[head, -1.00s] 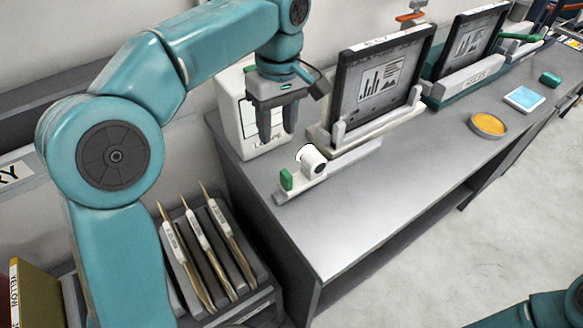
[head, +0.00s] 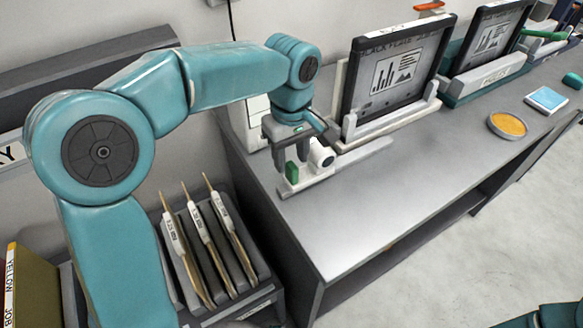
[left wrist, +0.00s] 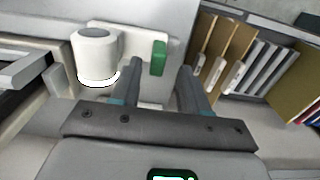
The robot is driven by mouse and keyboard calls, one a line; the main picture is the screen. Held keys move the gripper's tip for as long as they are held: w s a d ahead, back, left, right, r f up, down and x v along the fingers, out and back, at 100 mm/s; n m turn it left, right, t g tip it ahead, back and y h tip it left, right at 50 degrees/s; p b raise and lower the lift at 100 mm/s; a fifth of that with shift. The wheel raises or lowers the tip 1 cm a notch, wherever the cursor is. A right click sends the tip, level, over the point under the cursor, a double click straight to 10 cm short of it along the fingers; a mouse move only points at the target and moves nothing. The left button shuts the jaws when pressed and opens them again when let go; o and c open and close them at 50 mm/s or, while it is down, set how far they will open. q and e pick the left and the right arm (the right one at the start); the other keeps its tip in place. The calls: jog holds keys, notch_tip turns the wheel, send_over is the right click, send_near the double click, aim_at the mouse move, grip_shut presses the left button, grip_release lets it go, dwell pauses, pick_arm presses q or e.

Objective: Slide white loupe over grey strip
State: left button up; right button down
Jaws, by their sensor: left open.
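The white loupe (head: 321,155), a short cylinder with a dark round face, sits near the left end of the pale grey strip (head: 362,153) on the bench. A green block (head: 291,173) stands at that end of the strip's mount. My left gripper (head: 289,160) is open and low, its fingers near the green block and just left of the loupe. In the left wrist view, the green block (left wrist: 158,58) shows between the finger lines, and the loupe (left wrist: 96,55) stands outside them to the left. No contact is clear. My right gripper is not seen.
A framed black plate (head: 398,78) stands in a white holder right behind the strip. An orange dish (head: 507,125) and a blue pad (head: 546,99) lie further right. The bench front is clear.

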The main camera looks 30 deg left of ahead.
aim_at(292, 165)
pick_arm(q)
notch_tip(292, 165, down, 3)
jog(key=shift+w, duration=0.15)
jog(key=shift+f, duration=0.5)
